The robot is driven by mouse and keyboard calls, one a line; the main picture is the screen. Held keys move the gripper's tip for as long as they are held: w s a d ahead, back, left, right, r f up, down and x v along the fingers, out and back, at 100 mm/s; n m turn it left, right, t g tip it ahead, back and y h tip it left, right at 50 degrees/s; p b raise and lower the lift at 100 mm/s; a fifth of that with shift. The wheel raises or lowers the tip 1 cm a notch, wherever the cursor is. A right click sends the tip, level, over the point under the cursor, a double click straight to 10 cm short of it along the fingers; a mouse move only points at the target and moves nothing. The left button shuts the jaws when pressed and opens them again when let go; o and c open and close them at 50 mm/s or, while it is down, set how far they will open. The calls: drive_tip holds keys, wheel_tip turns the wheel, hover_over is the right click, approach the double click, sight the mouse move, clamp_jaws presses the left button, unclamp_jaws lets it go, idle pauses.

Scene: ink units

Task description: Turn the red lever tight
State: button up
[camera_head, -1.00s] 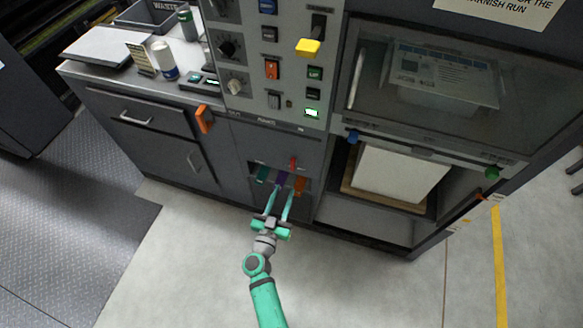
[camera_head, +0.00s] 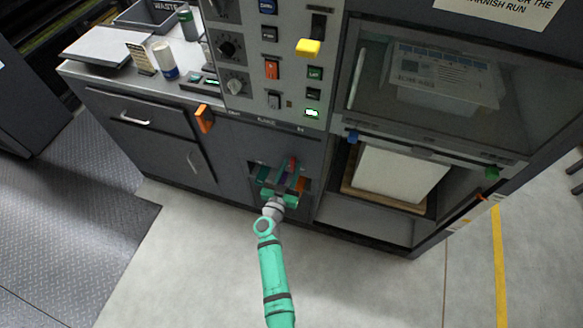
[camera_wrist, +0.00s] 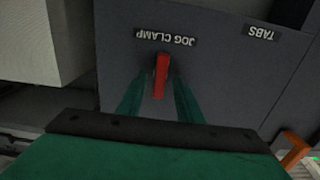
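The red lever (camera_head: 293,163) stands in the recess low on the machine's grey front. In the wrist view the red lever (camera_wrist: 161,76) hangs from a grey panel just below an upside-down "JOG CLAMP" label (camera_wrist: 165,37). My gripper (camera_head: 285,175) reaches into the recess. In the wrist view its two green fingers (camera_wrist: 157,88) lie on either side of the lever's lower part, with visible gaps between them and the lever. The gripper looks open and holds nothing. Most of the recess is hidden behind my gripper in the head view.
An orange part (camera_head: 302,184) sits just right of my gripper in the recess. A "TABS" label (camera_wrist: 261,33) is beside the lever's label. An orange handle (camera_head: 204,118) juts out to the upper left. An open bay with a white stack (camera_head: 398,180) is on the right.

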drive_tip(key=shift+w+d, duration=0.1)
clamp_jaws()
drive_tip(key=shift+m, duration=0.3)
drive_tip(key=shift+s+m, duration=0.2)
drive_tip(key=shift+m, duration=0.7)
drive_tip(key=m, duration=0.3)
drive_tip(key=shift+d+f+m, duration=0.1)
drive_tip(key=shift+d+m, duration=0.05)
drive_tip(key=shift+m, duration=0.15)
drive_tip(key=shift+d+m, duration=0.1)
drive_tip(key=shift+m, duration=1.7)
drive_tip(key=shift+w, duration=0.15)
